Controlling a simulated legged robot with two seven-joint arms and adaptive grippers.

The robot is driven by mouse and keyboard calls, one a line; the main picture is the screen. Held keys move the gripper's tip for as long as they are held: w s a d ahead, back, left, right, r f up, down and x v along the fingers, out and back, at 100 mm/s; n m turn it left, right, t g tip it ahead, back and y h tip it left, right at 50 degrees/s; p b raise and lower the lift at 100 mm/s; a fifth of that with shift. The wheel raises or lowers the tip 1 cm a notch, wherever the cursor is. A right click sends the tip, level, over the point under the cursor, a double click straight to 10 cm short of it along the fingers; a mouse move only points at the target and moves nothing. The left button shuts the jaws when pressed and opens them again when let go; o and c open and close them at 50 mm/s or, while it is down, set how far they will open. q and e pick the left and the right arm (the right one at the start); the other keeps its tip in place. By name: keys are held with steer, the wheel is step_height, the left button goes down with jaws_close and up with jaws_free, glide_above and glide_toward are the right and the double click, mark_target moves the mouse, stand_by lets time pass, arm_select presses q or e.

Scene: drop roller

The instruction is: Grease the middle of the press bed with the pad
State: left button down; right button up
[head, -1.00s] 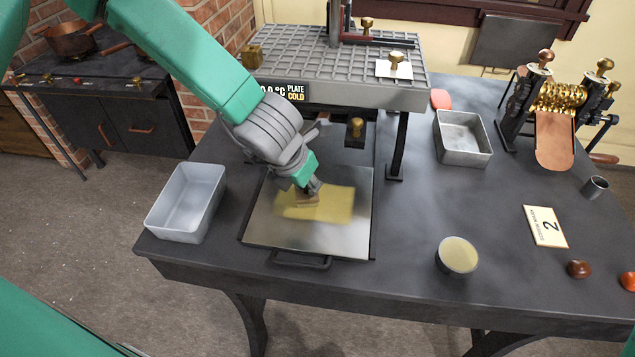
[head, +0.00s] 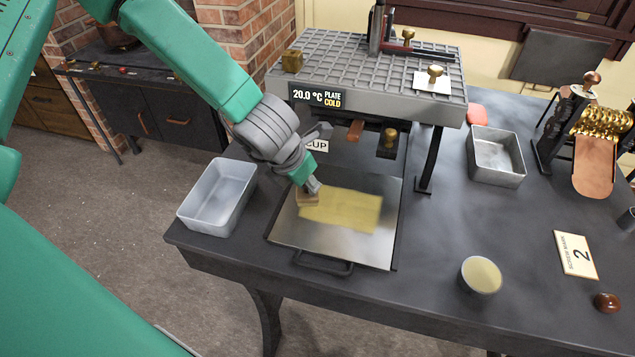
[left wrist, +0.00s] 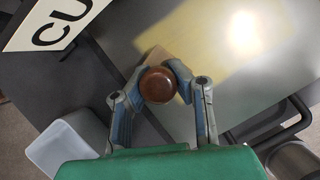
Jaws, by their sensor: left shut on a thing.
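The press bed (head: 370,250) is a shiny metal plate with a dark front handle, pulled out below the grey press. A yellow grease patch (head: 345,211) covers its middle and reaches toward the right edge. My left gripper (head: 311,188) is over the left part of the bed, at the patch's left end. It is shut on the pad (head: 306,199), a tan block. In the left wrist view the pad's round brown knob (left wrist: 159,85) sits between the fingers (left wrist: 158,92), with the tan block (left wrist: 153,57) partly hidden beneath. My right gripper is not in view.
An empty grey bin (head: 217,197) stands left of the bed. A cup of yellow grease (head: 481,275), a card marked 2 (head: 576,255) and a brown knob (head: 607,302) lie to the right. The press top (head: 370,75) overhangs behind; its display reads 20.0 °C, cold.

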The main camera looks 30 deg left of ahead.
arm_select(q)
steer(key=shift+a, duration=0.65)
steer(key=shift+w+a+p, duration=0.1)
steer(key=shift+w+p, duration=0.4)
steer(key=shift+w, duration=0.3)
steer(key=shift+w+d, duration=0.3)
steer(key=shift+d, duration=0.75)
steer(key=shift+w+d, duration=0.25)
steer(key=shift+d, duration=0.75)
steer(key=shift+w+d, duration=0.2)
steer(key=shift+d, duration=0.75)
steer(key=shift+w+d, duration=0.25)
steer(key=shift+d, duration=0.75)
steer(key=shift+w+d, duration=0.2)
steer(key=shift+d, duration=0.75)
steer(key=shift+w+d, duration=0.25)
steer(key=shift+d, duration=0.6)
steer(key=shift+w+d, duration=0.2)
steer(key=shift+d, duration=0.65)
steer(key=shift+r, duration=0.1)
step_height(320, 180, up, 6)
steer(key=p, duration=0.5)
